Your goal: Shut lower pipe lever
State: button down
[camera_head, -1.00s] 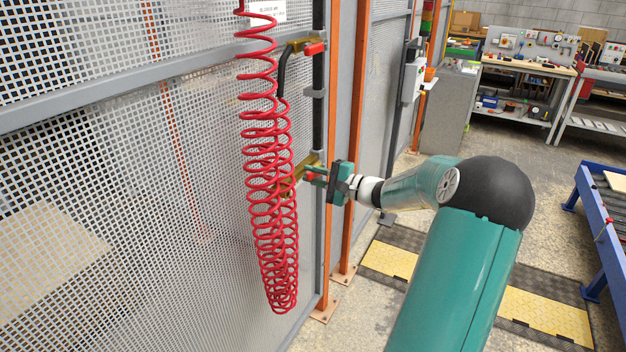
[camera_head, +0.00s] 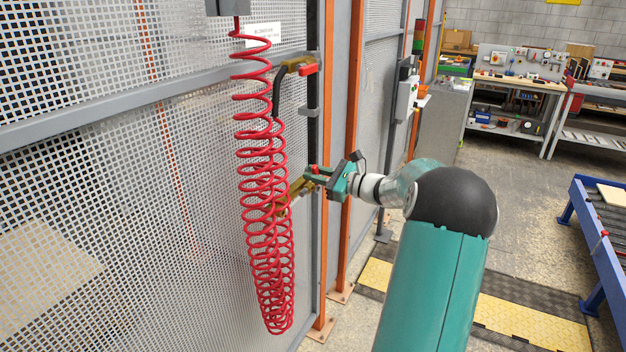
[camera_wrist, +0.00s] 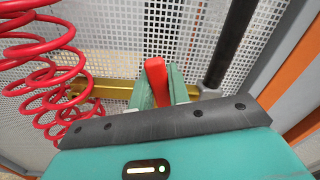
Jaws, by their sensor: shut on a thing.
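The lower pipe lever is a red handle on a brass branch pipe (camera_head: 297,188). In the wrist view the red lever (camera_wrist: 157,80) stands between my green fingers, across the line of the brass pipe (camera_wrist: 110,89) in the picture. My gripper (camera_head: 315,177) is shut on this lever, and it also shows in the wrist view (camera_wrist: 160,88). In the head view only a little of the red lever (camera_head: 314,169) shows by the fingers. The lever's pivot is hidden by the gripper.
A red coiled hose (camera_head: 265,200) hangs just left of the gripper, close to the lower valve. An upper red lever (camera_head: 308,69) sits higher on the black pipe (camera_head: 313,90). Perforated mesh panels (camera_head: 150,190) stand behind. An orange post (camera_head: 352,120) is to the right.

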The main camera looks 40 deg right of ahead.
jog(key=shift+w+d+r+m, duration=0.15)
jog(key=shift+d+m, duration=0.4)
jog(key=shift+m, duration=0.4)
jog(key=shift+w+d+m, duration=0.15)
jog(key=shift+d+m, duration=0.35)
jog(key=shift+m, duration=0.45)
jog(key=c, duration=1.3)
grip_release()
jog(key=v, duration=1.3)
jog(key=shift+s, duration=0.4)
